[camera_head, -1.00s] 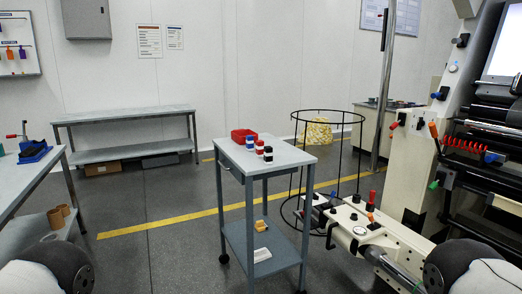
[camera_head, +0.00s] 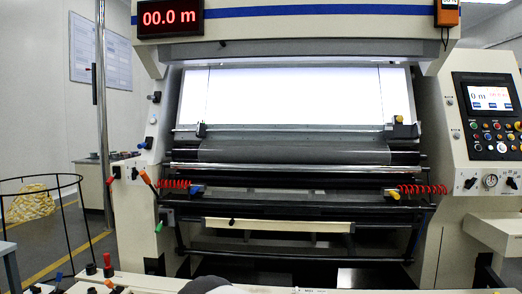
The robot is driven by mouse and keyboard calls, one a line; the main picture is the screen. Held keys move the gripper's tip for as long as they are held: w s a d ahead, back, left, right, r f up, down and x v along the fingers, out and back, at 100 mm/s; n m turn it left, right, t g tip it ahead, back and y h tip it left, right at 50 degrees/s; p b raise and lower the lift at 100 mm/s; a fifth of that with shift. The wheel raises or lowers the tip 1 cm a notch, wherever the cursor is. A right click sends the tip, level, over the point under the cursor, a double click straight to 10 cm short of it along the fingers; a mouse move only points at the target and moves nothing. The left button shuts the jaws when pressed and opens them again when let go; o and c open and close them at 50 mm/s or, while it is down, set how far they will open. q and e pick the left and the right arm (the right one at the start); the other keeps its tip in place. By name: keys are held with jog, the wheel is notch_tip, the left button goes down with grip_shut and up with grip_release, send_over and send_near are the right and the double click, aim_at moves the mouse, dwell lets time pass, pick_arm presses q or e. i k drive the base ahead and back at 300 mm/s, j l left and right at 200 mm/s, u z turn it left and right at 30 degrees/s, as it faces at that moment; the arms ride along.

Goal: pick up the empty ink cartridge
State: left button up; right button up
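I cannot make out an ink cartridge in the head view. Neither of my grippers is in view. A pale rounded shape at the bottom edge, left of the middle, looks like part of my own arm.
A large inspection machine with a bright backlit panel (camera_head: 295,97) fills the middle. A control console (camera_head: 487,115) stands at the right. A black wire hoop frame (camera_head: 62,183) and yellow coiled material (camera_head: 30,204) are at the left.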

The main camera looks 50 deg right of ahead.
aim_at(389, 126)
jog(key=z, duration=2.5)
